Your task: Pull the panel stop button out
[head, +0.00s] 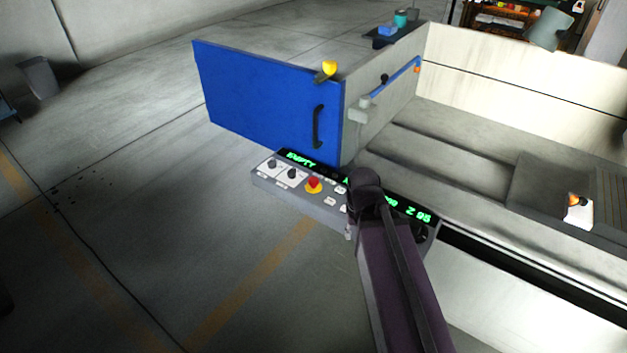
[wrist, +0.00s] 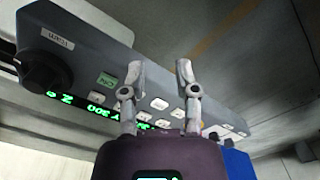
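The panel stop button (head: 313,183) is a red mushroom head on a yellow base. It sits on the grey control panel (head: 262,180), left of my arm's end in the head view. My gripper (wrist: 158,70) shows in the wrist view with its two fingers apart and nothing between them. The panel also shows in the wrist view (wrist: 160,45), beyond the fingers. I cannot make out the red button there. In the head view my arm covers the middle of the panel and most of the gripper is hidden.
The panel carries black knobs (head: 267,173), white keys and a green display. A dark dial (wrist: 48,68) is at its other end. A blue door (head: 265,103) with a black handle stands behind the panel. The machine's tank (head: 520,70) is at right. Open floor (head: 130,230) lies left.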

